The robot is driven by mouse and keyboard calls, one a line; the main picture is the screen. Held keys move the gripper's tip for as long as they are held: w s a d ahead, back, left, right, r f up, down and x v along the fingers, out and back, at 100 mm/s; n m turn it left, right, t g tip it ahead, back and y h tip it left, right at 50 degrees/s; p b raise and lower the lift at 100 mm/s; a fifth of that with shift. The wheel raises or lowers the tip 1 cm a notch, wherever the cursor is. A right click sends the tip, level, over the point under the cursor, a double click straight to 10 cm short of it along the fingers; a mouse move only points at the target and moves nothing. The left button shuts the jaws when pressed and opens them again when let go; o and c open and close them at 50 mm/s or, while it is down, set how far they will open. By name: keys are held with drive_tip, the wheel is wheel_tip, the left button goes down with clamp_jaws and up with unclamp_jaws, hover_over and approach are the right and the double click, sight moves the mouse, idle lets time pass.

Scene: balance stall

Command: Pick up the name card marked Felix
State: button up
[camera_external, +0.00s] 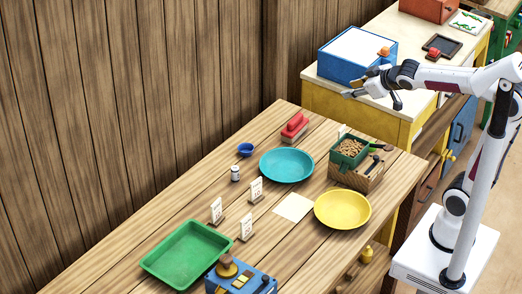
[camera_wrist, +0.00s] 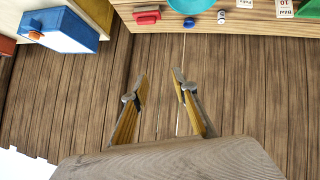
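Three small white cards in brown stands are upright on the wooden table: a left card (camera_external: 216,211), a front card (camera_external: 246,228) and a rear card (camera_external: 256,190). My gripper (camera_external: 371,98) is open and empty, high up beside the blue box, far to the right of the cards. Its spread fingers (camera_wrist: 160,82) show in the wrist view.
Near the cards are a green tray (camera_external: 187,255), a white jar (camera_external: 235,174), a teal plate (camera_external: 286,165), a pale sheet (camera_external: 294,207), a yellow plate (camera_external: 342,209) and a blue machine (camera_external: 242,278). A blue box (camera_external: 357,52) stands on the rear counter.

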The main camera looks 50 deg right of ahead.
drive_tip(key=w+r+n+t+y, duration=0.2)
drive_tip(key=w+n+t, duration=0.1)
drive_tip(key=w, duration=1.3)
drive_tip(key=w+a+f+n+y, duration=0.2)
drive_tip(key=w+a+f+y, duration=0.1)
drive_tip(key=w, duration=0.3)
drive_tip(key=w+a+f+n+y, duration=0.2)
drive_tip(key=w+a+f+n, duration=0.1)
drive_tip(key=w, duration=0.3)
drive_tip(key=s+a+f+n+g+y, duration=0.2)
drive_tip(key=f+g+y, duration=0.1)
drive_tip(key=f, duration=0.6)
drive_tip(key=s+a+f+n+g+y, duration=0.2)
drive_tip(key=a+f+g+y, duration=0.1)
drive_tip(key=f, duration=0.6)
drive_tip(key=s+a+f+n+g+y, duration=0.2)
drive_tip(key=a+f+g+y, duration=0.1)
drive_tip(key=f, duration=0.6)
drive_tip(key=shift+s+a+f+n+g, duration=0.2)
drive_tip(key=shift+a+f+n+g, duration=0.1)
drive_tip(key=shift+f+g, duration=0.1)
drive_tip(key=shift+s+f+g+y, duration=0.3)
drive_tip(key=shift+s+f+g, duration=0.1)
drive_tip(key=shift+s+f, duration=0.1)
